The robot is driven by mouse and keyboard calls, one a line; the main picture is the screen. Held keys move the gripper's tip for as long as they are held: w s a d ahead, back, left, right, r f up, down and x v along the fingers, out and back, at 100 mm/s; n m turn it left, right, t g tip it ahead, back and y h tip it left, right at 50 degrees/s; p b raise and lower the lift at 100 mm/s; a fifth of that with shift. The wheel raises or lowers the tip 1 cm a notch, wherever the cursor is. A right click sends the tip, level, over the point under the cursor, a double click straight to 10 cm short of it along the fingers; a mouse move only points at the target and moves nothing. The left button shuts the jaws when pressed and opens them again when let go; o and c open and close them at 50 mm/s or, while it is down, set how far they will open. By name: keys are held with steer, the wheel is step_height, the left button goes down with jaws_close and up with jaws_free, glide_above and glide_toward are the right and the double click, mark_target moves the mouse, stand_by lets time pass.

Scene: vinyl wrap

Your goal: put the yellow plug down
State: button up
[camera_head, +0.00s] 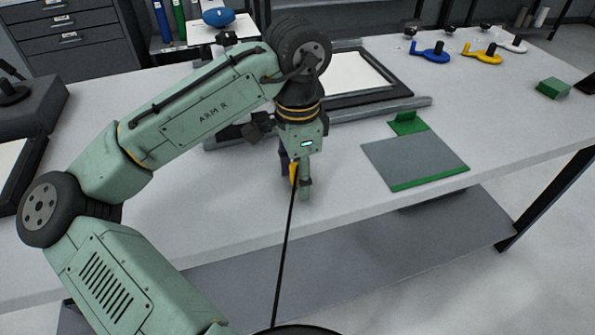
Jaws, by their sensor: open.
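The yellow plug (294,173) is small and shows at the lower end of my arm, close to the front edge of the white table. A thin black cable runs from it down past the table edge. My gripper (301,188) points down at the plug, with its fingers open around or right beside it. The fingers partly hide the plug, and I cannot tell whether it touches the tabletop.
A grey plate with green edging (415,160) lies to the right. A framed panel (365,75) and grey bar lie behind the arm. Blue (430,55) and yellow (482,57) handled tools and a green block (553,88) are at the back right.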

jaws_close()
stand_by(0.5)
steer(key=shift+r, duration=0.1)
